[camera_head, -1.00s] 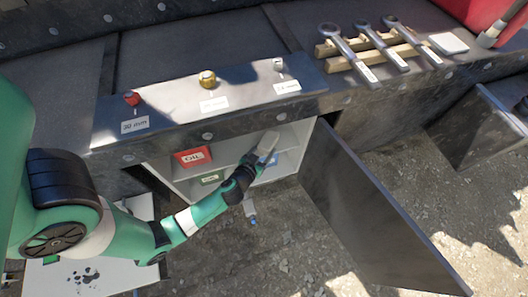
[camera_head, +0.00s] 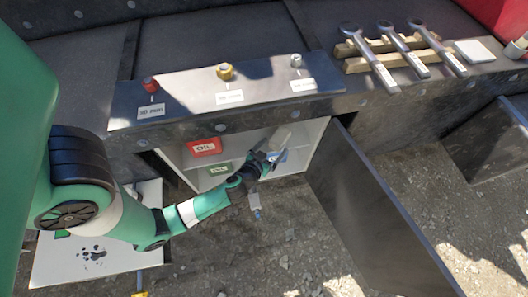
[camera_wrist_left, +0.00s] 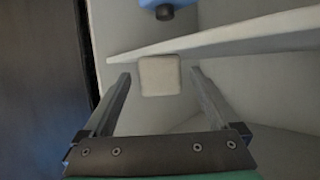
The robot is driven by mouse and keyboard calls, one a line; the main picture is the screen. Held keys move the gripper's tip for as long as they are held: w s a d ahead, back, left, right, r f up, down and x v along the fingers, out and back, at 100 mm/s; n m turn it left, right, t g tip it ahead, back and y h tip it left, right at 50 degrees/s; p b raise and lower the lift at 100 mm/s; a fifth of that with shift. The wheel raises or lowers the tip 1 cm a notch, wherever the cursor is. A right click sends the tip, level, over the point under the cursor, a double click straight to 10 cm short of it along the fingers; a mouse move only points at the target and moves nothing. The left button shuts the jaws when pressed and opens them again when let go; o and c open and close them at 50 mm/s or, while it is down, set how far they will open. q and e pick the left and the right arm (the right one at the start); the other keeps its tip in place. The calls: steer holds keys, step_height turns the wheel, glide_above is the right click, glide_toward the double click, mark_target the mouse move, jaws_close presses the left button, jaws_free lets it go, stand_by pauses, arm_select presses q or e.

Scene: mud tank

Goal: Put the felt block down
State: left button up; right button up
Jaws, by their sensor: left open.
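The felt block (camera_head: 282,138) is a pale block inside the open cabinet, just beyond my left gripper (camera_head: 268,157). In the left wrist view the block (camera_wrist_left: 160,75) shows as a pale rounded square between and slightly beyond the two fingertips, with a gap on each side. It is close to the edge of a pale shelf (camera_wrist_left: 225,37); whether it touches the shelf I cannot tell. The left gripper is open and reaches into the cabinet. My right gripper is not in view.
A red OIL box (camera_head: 204,147) and a green box (camera_head: 219,170) are in the cabinet, left of the gripper. The dark cabinet door (camera_head: 375,215) stands open on the right. Wrenches (camera_head: 405,48) lie on a wooden rack above.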

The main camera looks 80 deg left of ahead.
arm_select(q)
steer(key=v, duration=1)
steer(key=shift+d, duration=0.1)
steer(key=w+d+r+m+t+h, duration=0.1)
steer(key=w+d+r+t, duration=0.2)
steer(key=w+r, duration=0.6)
steer(key=w+d+r+t+h, duration=0.1)
steer(key=w+d+r+t, duration=0.15)
steer(key=w+r, duration=0.65)
steer(key=w+d+r+m+t+h, duration=0.1)
steer(key=w+d+r+t, duration=0.25)
steer(key=r, duration=1.05)
steer(key=s+d+r+m+t+h, duration=0.2)
steer(key=r, duration=0.8)
steer(key=s+d+r+m+t+h, duration=0.2)
steer(key=s+r+m+t+h, duration=0.1)
steer(key=r, duration=0.8)
steer(key=s+d+r+m+t+h, duration=0.2)
steer(key=s+r+t+h, duration=0.1)
steer(key=r, duration=0.7)
steer(key=shift+d+r+m, duration=0.15)
steer(key=shift+d+m, duration=0.15)
steer(key=shift+d, duration=0.05)
steer(key=shift+r, duration=0.1)
